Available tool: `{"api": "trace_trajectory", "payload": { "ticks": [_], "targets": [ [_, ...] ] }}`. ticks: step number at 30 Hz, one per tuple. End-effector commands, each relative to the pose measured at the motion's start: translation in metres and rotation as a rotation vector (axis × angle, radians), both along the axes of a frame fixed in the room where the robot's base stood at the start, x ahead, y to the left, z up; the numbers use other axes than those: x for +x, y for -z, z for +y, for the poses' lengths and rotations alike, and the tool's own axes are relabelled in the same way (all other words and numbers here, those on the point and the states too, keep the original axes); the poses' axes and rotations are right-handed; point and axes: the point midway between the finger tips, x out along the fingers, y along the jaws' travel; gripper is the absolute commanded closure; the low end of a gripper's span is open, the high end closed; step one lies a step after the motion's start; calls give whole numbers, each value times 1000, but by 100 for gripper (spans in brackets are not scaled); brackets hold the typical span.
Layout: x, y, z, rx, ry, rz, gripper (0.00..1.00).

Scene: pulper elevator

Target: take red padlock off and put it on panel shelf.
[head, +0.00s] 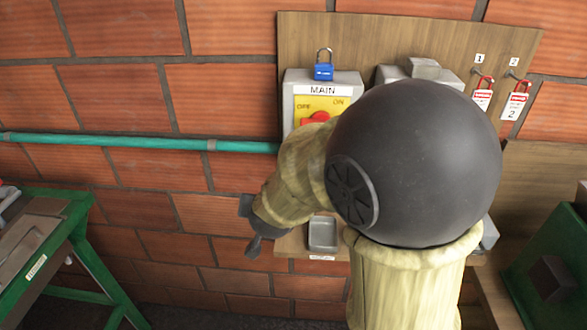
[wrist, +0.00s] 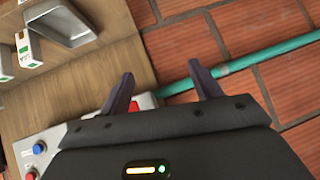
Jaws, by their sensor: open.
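Two red padlocks hang on hooks marked 1 (head: 485,82) and 2 (head: 522,87) at the panel's upper right, each with a white tag. Whether another red padlock is behind my arm cannot be told. The panel shelf (head: 287,244) juts from the panel's lower edge and bears a grey tray (head: 322,234); my arm hides its right part. My gripper (head: 255,246) is left of the shelf, apart from the padlocks. In the wrist view my gripper (wrist: 163,84) is open, with nothing between its two dark fingers. No red padlock can be made out there.
A grey MAIN switch box (head: 301,82) with a red knob has a blue padlock (head: 324,72) above it. A teal pipe (head: 130,142) runs along the brick wall. A green bench (head: 72,222) stands left; a green box (head: 545,262) stands right. The wrist view shows a button box (wrist: 55,140).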

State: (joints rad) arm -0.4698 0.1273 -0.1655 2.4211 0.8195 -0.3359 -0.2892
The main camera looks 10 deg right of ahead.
Motion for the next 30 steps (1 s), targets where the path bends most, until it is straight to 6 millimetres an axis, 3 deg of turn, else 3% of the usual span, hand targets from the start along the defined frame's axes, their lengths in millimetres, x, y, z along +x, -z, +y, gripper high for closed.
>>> {"api": "trace_trajectory", "payload": {
  "ticks": [1,6,13,20,30],
  "targets": [
    [7,-15,7,-12,39,-42,36],
    [16,-48,12,-83,223,-158,36],
    [-12,-82,15,-237,490,-216,36],
    [-45,-94,16,-342,643,-197,36],
    [-47,-93,14,-346,653,-194,36]
  ]
}}
